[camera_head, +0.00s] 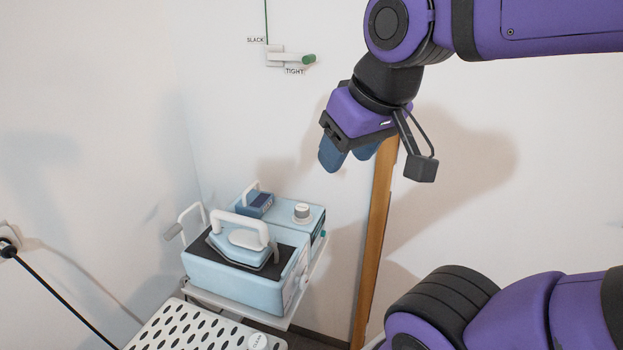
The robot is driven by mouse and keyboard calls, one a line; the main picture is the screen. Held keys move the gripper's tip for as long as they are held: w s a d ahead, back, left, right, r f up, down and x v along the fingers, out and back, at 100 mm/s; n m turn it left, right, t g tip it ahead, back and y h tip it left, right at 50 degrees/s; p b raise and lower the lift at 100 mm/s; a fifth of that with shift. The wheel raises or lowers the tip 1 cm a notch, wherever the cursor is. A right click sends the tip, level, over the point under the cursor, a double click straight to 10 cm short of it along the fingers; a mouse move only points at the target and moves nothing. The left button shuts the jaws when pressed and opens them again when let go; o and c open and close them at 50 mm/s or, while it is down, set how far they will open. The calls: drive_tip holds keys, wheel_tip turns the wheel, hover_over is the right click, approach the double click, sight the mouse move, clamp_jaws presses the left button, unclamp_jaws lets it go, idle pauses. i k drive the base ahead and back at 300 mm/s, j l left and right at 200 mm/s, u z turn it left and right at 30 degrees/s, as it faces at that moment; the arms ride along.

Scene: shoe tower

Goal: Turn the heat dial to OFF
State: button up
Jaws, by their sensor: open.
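A light blue box-shaped unit (236,280) stands on a shelf at lower centre-left, with an iron (243,246) resting on its dark top. A pale round knob (302,211) stands up on the back right part of the unit; it may be the heat dial, but I see no readable OFF mark. Another round shape on the unit's right side is partly seen and unclear. My gripper (349,158) hangs above and to the right of the unit, pointing down. Its blue fingers are apart and empty, clear of the knob.
A wooden upright (375,240) stands behind and below my gripper, close to the unit's right. A white perforated board (185,328) with a knob marked CLEAN (258,341) lies in front. A black cord (60,306) hangs at left.

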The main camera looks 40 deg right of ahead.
sight(302, 282)
drive_tip(key=l+u, duration=0.1)
drive_tip(key=u, duration=0.25)
drive_tip(key=l+u, duration=0.1)
drive_tip(key=u, duration=0.3)
drive_tip(key=l+u, duration=0.1)
drive_tip(key=u, duration=0.25)
drive_tip(key=z, duration=1.25)
drive_tip(key=k+j+z, duration=0.55)
drive_tip(key=k+j, duration=0.2)
drive_tip(key=j, duration=0.1)
